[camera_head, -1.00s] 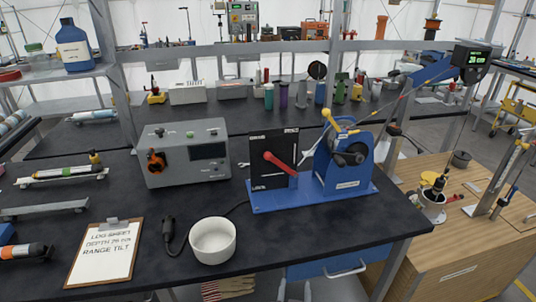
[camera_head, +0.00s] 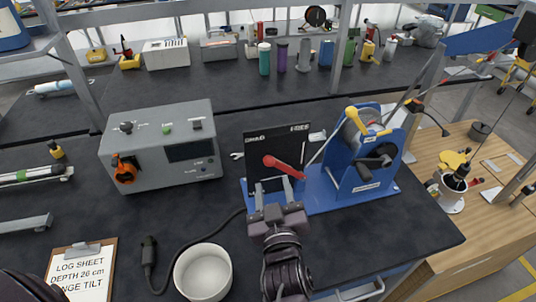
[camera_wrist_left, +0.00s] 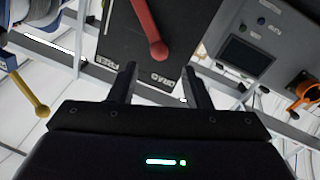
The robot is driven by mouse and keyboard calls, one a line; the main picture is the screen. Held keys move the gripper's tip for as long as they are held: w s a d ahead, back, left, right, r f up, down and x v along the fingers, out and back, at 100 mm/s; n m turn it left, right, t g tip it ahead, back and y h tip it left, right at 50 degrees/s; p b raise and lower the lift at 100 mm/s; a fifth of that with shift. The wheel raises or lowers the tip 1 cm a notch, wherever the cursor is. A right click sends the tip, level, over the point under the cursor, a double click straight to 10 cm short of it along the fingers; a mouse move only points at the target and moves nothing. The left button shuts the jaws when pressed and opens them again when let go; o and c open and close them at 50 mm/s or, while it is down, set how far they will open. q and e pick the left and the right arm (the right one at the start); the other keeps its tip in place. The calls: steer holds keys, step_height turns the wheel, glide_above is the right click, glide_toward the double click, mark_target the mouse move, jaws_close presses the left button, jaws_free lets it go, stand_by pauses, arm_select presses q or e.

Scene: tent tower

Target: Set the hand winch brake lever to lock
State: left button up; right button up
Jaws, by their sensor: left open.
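The hand winch (camera_head: 362,150) stands on a blue base plate (camera_head: 325,200) on the dark bench. Left of it on the plate is an upright black brake panel (camera_head: 262,145) with white lettering. The red brake lever (camera_head: 284,166) crosses the panel, sloping from a round end at upper left to lower right. In the left wrist view the lever (camera_wrist_left: 147,22) shows at the top, the panel upside down. My left gripper (camera_head: 273,188) is open before the panel's lower part, fingers up, just below the lever. The lever is not between its fingers (camera_wrist_left: 158,85). The panel's lower lettering is hidden.
A grey control box (camera_head: 160,165) with an orange knob stands left of the panel. A white bowl (camera_head: 203,272), a black cable plug (camera_head: 149,255) and a clipboard (camera_head: 82,275) lie along the front. Bench right of my gripper is clear.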

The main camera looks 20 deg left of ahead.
mark_target(269, 165)
arm_select(q)
steer(key=b+x, duration=0.1)
steer(key=x, duration=0.2)
steer(key=shift+w+r, duration=0.1)
steer(key=shift+w, duration=0.05)
steer(key=b+x, duration=0.1)
steer(key=x, duration=0.2)
steer(key=shift+w+a, duration=0.1)
steer(key=c, duration=0.6)
jaws_close()
arm_select(e)
steer(key=shift+s+f, duration=0.45)
steer(key=shift+f, duration=0.2)
steer(key=shift+s+f, duration=0.4)
steer(key=shift+f, duration=0.2)
